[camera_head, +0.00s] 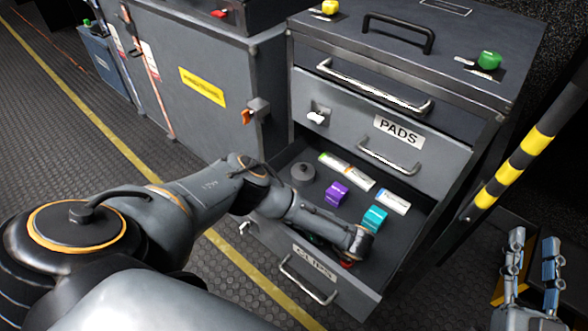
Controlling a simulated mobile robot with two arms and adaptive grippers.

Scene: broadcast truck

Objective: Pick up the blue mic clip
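The open drawer labelled CLIPS (314,262) holds several small items. A cyan-blue clip-like piece (375,219) lies toward its right side, the closest match to a blue mic clip. A purple clip (336,193) lies to its left and farther back. My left arm reaches over the drawer from the left, and its wrist end is just below and left of the cyan-blue piece. The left gripper's fingers are hidden, so I cannot tell if they touch anything. Bits of red and green show beneath that arm. My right gripper (534,243) is open and empty at the lower right.
White-and-green cylinders (347,170), a white-and-blue one (393,202) and a round grey object (302,174) lie in the drawer. The PADS drawer (382,128) above overhangs its back. A yellow-black striped post (521,160) stands to the right of the cabinet.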

